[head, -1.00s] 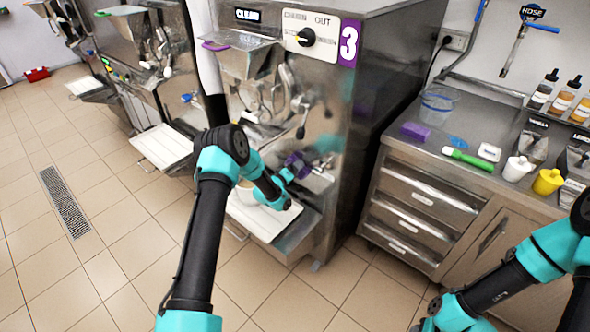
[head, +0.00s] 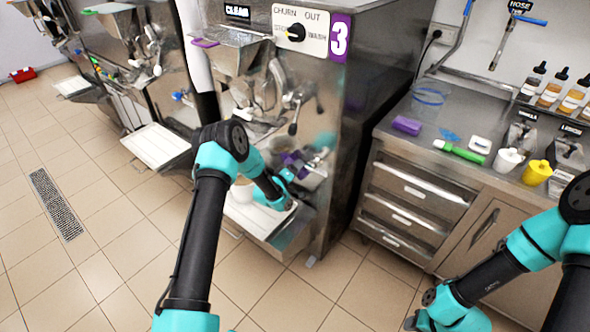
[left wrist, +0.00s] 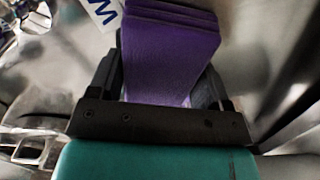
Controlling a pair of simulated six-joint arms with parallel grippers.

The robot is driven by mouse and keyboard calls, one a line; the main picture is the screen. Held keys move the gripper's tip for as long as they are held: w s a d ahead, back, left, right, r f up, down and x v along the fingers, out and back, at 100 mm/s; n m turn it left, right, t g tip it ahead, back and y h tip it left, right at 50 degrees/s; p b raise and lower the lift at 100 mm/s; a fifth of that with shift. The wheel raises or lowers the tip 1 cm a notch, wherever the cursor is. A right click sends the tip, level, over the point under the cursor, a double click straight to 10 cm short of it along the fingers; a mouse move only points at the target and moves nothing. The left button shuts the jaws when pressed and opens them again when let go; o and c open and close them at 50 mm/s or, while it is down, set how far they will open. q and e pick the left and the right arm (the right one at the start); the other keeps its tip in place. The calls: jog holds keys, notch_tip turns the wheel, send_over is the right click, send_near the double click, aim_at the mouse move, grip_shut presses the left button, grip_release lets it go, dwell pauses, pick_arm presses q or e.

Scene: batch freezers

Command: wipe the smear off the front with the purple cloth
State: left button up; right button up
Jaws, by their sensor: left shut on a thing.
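My left gripper (head: 292,172) is low at the front of the steel machine marked 3 (head: 338,110), beside its spout area. It is shut on the purple cloth (left wrist: 170,55), which sticks out beyond the jaws as a folded pad in the left wrist view. In the head view only a small part of the cloth (head: 292,159) shows. I cannot tell whether the cloth touches the steel. I cannot make out the smear; teal patches on the front look like reflections of my arm.
A white cup (head: 242,189) stands on the drip tray below the spout. Levers (head: 290,100) stick out from the machine's front above my gripper.

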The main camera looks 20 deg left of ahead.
aim_at(280, 155)
pick_arm(q)
jog(key=shift+w, duration=0.1)
jog(key=shift+w+a, duration=0.25)
jog(key=shift+a, duration=0.6)
jog(key=shift+w+a, duration=0.2)
jog(key=shift+a, duration=0.65)
jog(key=shift+a, duration=0.15)
jog(key=shift+w+a+r, duration=0.1)
jog(key=shift+w+a, duration=0.25)
jog(key=shift+a, duration=0.45)
jog(key=shift+w+a+r, duration=0.1)
jog(key=shift+w+a, duration=0.2)
jog(key=shift+a, duration=0.45)
jog(key=shift+a, duration=0.1)
jog(key=shift+w+a+f, duration=0.1)
jog(key=shift+w+a, duration=0.15)
jog(key=shift+a, duration=0.55)
jog(key=shift+w+a, duration=0.2)
jog(key=shift+a, duration=0.55)
jog(key=shift+c, duration=0.3)
jog(key=shift+s, duration=0.1)
